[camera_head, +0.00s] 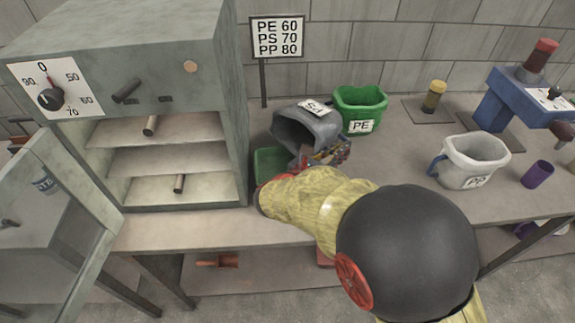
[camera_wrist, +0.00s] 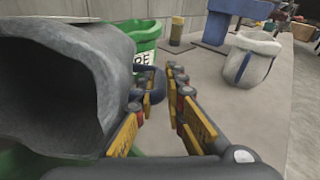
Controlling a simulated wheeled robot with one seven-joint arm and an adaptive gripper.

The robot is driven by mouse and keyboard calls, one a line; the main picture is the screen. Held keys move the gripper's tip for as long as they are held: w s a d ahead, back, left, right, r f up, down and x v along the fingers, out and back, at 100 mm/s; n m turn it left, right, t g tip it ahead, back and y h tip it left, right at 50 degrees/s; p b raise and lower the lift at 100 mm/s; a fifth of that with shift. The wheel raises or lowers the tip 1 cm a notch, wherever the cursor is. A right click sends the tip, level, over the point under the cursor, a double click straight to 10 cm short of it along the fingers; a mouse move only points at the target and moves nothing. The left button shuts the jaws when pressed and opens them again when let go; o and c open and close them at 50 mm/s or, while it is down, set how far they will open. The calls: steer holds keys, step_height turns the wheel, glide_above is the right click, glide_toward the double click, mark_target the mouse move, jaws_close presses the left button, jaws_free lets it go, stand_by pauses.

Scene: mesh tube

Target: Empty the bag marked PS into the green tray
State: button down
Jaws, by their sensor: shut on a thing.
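The grey bag marked PS (camera_head: 318,127) is tipped on its side above the bench, its open mouth facing left and down. In the wrist view the bag (camera_wrist: 115,65) fills the left, its mouth dark; I see no contents. My gripper (camera_head: 322,155) is shut on the bag's handle, at its near right side; its fingers (camera_wrist: 162,90) also show in the wrist view, with a dark piece of the handle between them. The green tray (camera_head: 268,162) sits below and left of the mouth, partly hidden by the bag and my arm.
A green bag marked PE (camera_head: 360,108) stands just behind the grey bag. A white bag marked PP (camera_head: 470,160) stands to the right. An open oven (camera_head: 165,155) is at left, its wall close to the tray. A sign (camera_head: 278,37) reads PE 60, PS 70, PP 80.

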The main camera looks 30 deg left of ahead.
steer(key=shift+s+a+f+t+b, duration=0.1)
steer(key=shift+s+f+t+b, duration=0.2)
steer(key=shift+t, duration=0.5)
steer(key=shift+s+a+r+t+h, duration=0.2)
steer(key=shift+s+r+t+h, duration=0.4)
steer(key=shift+t, duration=0.4)
steer(key=shift+s+a+r+t, duration=0.1)
steer(key=shift+s+r+t, duration=0.25)
steer(key=shift+t, duration=0.15)
steer(key=shift+m, duration=0.4)
steer(key=shift+r, duration=0.1)
